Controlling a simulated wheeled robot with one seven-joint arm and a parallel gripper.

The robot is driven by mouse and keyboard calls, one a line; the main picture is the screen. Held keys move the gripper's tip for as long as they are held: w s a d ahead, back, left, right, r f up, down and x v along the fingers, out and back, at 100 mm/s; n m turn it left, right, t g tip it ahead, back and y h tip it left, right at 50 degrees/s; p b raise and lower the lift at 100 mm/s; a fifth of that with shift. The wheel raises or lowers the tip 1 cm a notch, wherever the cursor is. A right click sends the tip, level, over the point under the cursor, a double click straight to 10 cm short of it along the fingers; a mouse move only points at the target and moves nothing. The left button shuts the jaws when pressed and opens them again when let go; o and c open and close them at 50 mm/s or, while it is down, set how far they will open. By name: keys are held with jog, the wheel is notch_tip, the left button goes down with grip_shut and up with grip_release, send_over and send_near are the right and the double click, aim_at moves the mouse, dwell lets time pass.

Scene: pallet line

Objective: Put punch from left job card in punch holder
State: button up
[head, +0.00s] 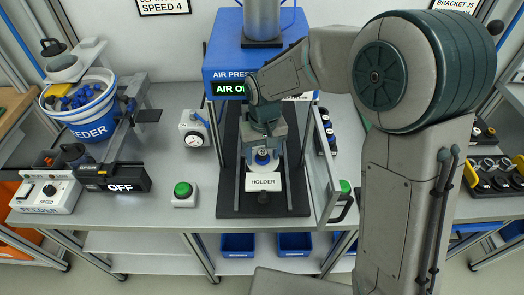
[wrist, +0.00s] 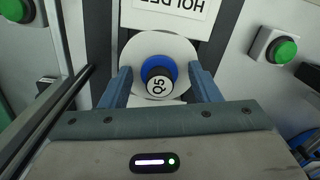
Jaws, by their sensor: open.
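The punch's blue part also shows in the head view (head: 262,158). My gripper (wrist: 160,72) is open, with one finger on each side of the punch and visible gaps between. In the head view my gripper (head: 264,148) is low over the holder, inside the press.
The blue press (head: 225,62) stands over the holder, with an open clear door (head: 325,165) to its right. A pressure gauge (head: 194,139) and green button (head: 183,190) stand left. The feeder bowl (head: 85,125) is far left; black trays (head: 490,185) are far right.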

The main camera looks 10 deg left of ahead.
jog(key=shift+w+d+r, duration=0.1)
jog(key=shift+w+r, duration=0.05)
jog(key=shift+r, duration=0.3)
notch_tip(320, 180, up, 11)
jog(key=b, duration=0.1)
jog(key=shift+w+r, duration=0.15)
jog(key=shift+r, duration=0.05)
